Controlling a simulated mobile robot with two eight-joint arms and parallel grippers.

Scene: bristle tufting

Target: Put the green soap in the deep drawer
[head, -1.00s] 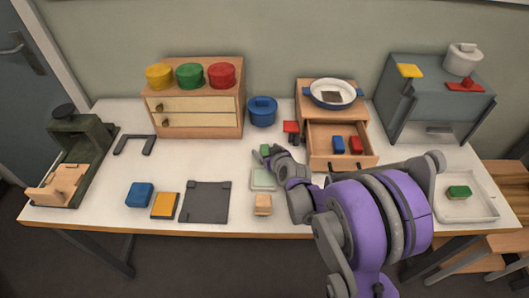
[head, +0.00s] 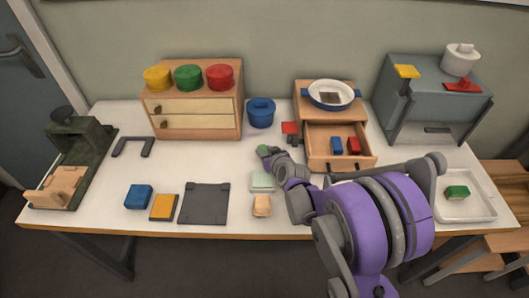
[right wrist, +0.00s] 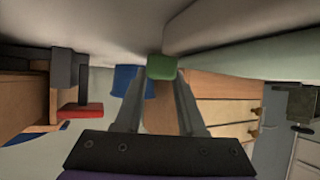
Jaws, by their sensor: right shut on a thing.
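My right gripper (head: 268,153) is shut on a small green rounded block, the green soap (head: 262,149), above the table left of the open drawer. In the right wrist view the green soap (right wrist: 162,67) sits between the two fingertips. The open wooden drawer (head: 341,163) is pulled out under the shelf with the pan; a blue block (head: 337,145) and a red block (head: 354,146) lie in it. Another green block (head: 457,192) lies in the white tray (head: 483,211) at the right. My left gripper is not in view.
A small wooden cabinet (head: 194,106) with two shut drawers stands at the back left. A blue pot (head: 261,112) and a red-topped item (head: 290,128) stand between it and the open drawer. A pale green pad (head: 262,181) and a tan block (head: 262,206) lie near my right gripper.

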